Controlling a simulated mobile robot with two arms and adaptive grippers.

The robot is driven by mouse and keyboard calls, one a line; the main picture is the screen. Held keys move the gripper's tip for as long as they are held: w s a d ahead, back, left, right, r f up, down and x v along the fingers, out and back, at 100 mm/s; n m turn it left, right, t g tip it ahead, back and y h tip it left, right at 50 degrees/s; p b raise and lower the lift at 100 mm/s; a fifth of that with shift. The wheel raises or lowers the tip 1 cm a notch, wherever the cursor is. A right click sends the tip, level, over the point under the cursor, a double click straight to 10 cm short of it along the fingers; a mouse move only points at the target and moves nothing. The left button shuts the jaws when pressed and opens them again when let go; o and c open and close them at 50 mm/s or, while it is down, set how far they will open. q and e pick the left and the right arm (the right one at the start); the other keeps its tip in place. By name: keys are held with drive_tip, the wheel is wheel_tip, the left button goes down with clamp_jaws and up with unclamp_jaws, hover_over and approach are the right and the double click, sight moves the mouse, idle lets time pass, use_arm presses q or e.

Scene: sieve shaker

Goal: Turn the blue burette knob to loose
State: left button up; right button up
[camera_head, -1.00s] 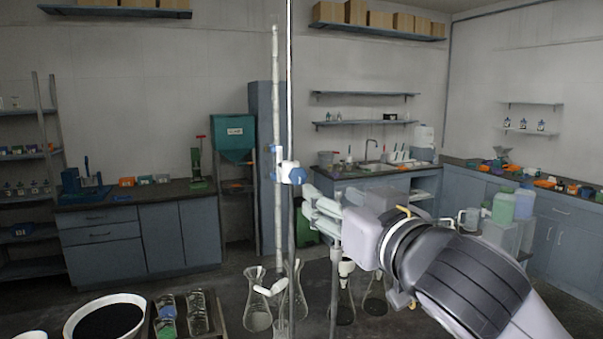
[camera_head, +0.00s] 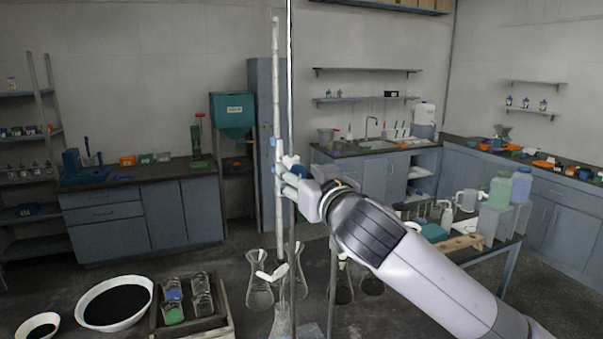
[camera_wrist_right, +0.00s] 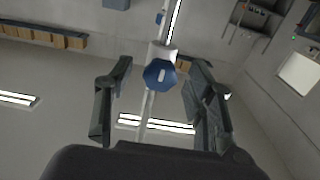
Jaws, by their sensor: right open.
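The burette (camera_head: 277,110) is a tall, pale tube standing upright beside a thin metal stand rod (camera_head: 290,90) in the head view. The blue knob (camera_wrist_right: 160,75), faceted with a white mark on its face, sits on a white clamp body (camera_wrist_right: 163,50) in the right wrist view. My right gripper (camera_head: 286,184) is at the burette, just below the blue knob, which is partly hidden there (camera_head: 299,171). In the wrist view its two fingers (camera_wrist_right: 162,80) stand apart, one on each side of the knob, with gaps visible. My left gripper is not in view.
Glass flasks (camera_head: 259,292) stand below on the dark bench.

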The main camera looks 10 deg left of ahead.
clamp_jaws()
idle(0.5)
drive_tip(key=shift+n, duration=0.3)
drive_tip(key=n, duration=0.3)
drive_tip(key=shift+n+p, duration=0.3)
drive_tip(key=shift+p, duration=0.1)
drive_tip(key=n+p, duration=0.1)
drive_tip(key=n, duration=0.3)
drive_tip(key=shift+n, duration=0.3)
drive_tip(key=n+p, duration=0.1)
drive_tip(key=n, duration=0.3)
drive_tip(key=shift+n, duration=0.3)
drive_tip(key=shift+f+n+p, duration=0.1)
drive_tip(key=shift+n+p, duration=0.65)
drive_tip(key=shift+n, duration=1.45)
